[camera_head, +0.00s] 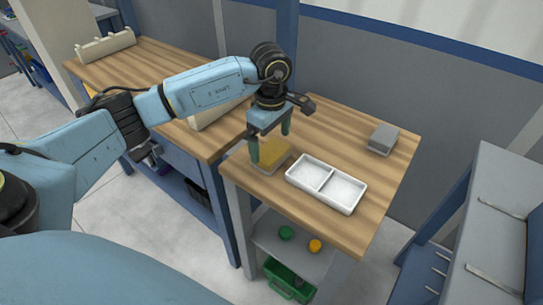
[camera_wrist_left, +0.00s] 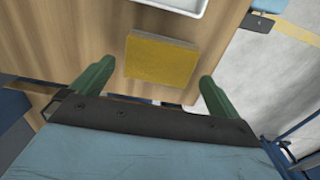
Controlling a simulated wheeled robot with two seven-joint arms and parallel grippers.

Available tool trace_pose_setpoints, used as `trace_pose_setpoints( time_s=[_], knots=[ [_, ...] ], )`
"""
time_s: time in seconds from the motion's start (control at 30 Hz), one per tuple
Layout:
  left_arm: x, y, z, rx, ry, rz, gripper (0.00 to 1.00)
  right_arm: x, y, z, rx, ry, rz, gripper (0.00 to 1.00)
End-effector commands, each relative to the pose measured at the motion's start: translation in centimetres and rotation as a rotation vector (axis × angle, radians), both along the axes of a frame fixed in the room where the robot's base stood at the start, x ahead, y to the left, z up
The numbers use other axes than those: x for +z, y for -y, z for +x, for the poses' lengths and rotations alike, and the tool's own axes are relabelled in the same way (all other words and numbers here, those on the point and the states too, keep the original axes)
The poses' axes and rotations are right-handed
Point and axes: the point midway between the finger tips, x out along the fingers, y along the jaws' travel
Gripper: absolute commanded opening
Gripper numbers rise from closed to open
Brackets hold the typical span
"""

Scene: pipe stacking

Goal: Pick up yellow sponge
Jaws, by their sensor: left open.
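The yellow sponge (camera_head: 273,147) is a flat rectangular block on the wooden table, near its left front corner. In the left wrist view the sponge (camera_wrist_left: 162,60) lies just ahead of the fingertips, between their lines. My left gripper (camera_head: 270,143) is open, with its green fingers pointing down over the sponge. Its two fingers also show in the left wrist view (camera_wrist_left: 157,80), one on each side and apart from the sponge. In the head view the near finger covers part of the sponge's left side. My right gripper is not in view.
A white two-compartment tray (camera_head: 326,184) stands right of the sponge on the same table (camera_head: 340,125). A grey block (camera_head: 383,139) lies at the back right. A shelf below holds a green and an orange round item. The table's edge is close to the sponge.

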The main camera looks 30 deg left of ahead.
Motion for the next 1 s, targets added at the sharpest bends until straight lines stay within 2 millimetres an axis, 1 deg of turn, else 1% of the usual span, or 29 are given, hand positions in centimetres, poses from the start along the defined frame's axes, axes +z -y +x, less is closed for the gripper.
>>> trace_pose_setpoints(
  time_s=[0.03, 0.1, 0.23, 0.33, 0.53, 0.57, 0.8, 0.83, 1.0],
  knots=[
    [-1.1, 0.1, -0.1, 0.000, -0.005, 0.000, 1.00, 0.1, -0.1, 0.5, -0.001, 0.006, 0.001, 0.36],
    [-2.3, 0.2, -0.1, 0.000, -0.005, -0.001, 1.00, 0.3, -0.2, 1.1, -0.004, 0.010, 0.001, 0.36],
    [-3.8, 0.2, -0.1, -0.001, -0.004, 0.000, 1.00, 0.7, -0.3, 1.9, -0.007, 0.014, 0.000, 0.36],
    [-4.3, 0.2, -0.1, -0.001, -0.002, -0.001, 1.00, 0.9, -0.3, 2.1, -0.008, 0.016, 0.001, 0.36],
    [-4.3, 0.2, 0.0, -0.001, -0.001, 0.000, 1.00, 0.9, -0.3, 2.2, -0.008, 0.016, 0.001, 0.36],
    [-4.3, 0.2, 0.0, -0.001, -0.001, 0.000, 0.97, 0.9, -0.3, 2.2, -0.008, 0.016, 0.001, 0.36],
    [-4.3, 0.2, 0.0, -0.001, -0.001, 0.000, 0.66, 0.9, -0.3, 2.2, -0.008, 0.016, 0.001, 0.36],
    [-4.3, 0.2, 0.0, -0.001, -0.001, 0.000, 0.64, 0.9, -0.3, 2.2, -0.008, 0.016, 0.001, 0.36],
    [-4.2, 0.2, 0.0, -0.001, -0.001, 0.000, 0.64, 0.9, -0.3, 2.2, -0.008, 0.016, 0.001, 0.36]
  ],
)
